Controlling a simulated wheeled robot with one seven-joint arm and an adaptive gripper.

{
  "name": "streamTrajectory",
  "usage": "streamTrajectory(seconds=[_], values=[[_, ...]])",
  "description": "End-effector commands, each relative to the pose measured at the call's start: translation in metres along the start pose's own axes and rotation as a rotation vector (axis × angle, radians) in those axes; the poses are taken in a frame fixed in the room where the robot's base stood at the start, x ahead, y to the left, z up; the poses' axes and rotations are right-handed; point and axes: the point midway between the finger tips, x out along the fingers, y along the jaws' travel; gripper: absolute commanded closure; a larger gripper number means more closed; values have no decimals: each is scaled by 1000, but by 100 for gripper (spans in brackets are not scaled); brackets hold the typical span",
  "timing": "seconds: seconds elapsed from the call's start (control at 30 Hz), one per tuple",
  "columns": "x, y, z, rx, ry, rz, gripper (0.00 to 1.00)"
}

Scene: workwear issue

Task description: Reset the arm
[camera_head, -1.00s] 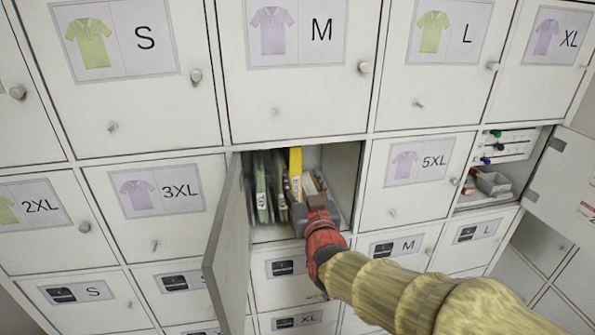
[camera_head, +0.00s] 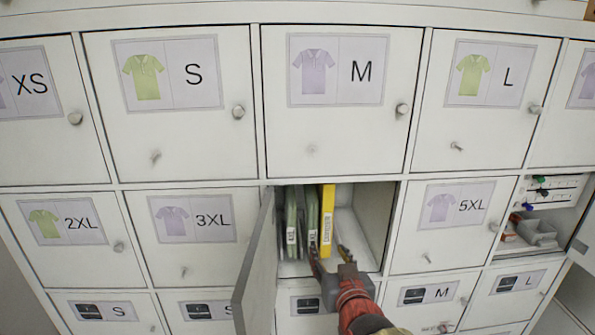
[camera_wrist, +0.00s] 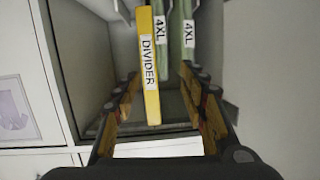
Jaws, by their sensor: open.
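My gripper (camera_head: 327,256) is open and empty at the mouth of an open compartment in the middle row. In the wrist view its two fingers (camera_wrist: 160,88) stand apart on either side of the picture. A yellow divider (camera_head: 327,215) stands upright in the compartment, just beyond the fingers. It shows in the wrist view (camera_wrist: 149,75) with its DIVIDER label. Green 4XL packs (camera_head: 311,220) stand beside it, also seen in the wrist view (camera_wrist: 188,55). I cannot tell whether a finger touches anything. Most of my arm is out of view.
The compartment's door (camera_head: 256,265) stands open on the left, close to my gripper. Closed, labelled locker doors (camera_head: 205,235) with knobs surround it. An open compartment (camera_head: 540,215) with small items is at the right. The compartment's right part (camera_head: 372,215) is empty.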

Motion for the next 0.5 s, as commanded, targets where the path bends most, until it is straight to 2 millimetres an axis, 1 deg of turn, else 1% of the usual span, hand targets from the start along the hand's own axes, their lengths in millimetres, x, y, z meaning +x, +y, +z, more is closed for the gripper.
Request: streamTrajectory(seconds=[0.03,0.1,0.13,0.2,0.27,0.3,0.37,0.4,0.47,0.5], values=[[-4,-6,24,2,-91,-22,58],[-16,-13,54,4,-219,-53,58],[-23,-15,64,4,-272,-63,58],[-43,-17,88,3,-390,-80,58],[-63,-16,106,-1,-489,-88,58],[-78,-14,116,-2,-552,-90,58],[-102,-9,129,-6,-642,-87,58],[-119,-5,137,-9,-698,-81,58],[-144,2,146,-13,-774,-69,58],[-162,8,150,-14,-819,-58,58]])
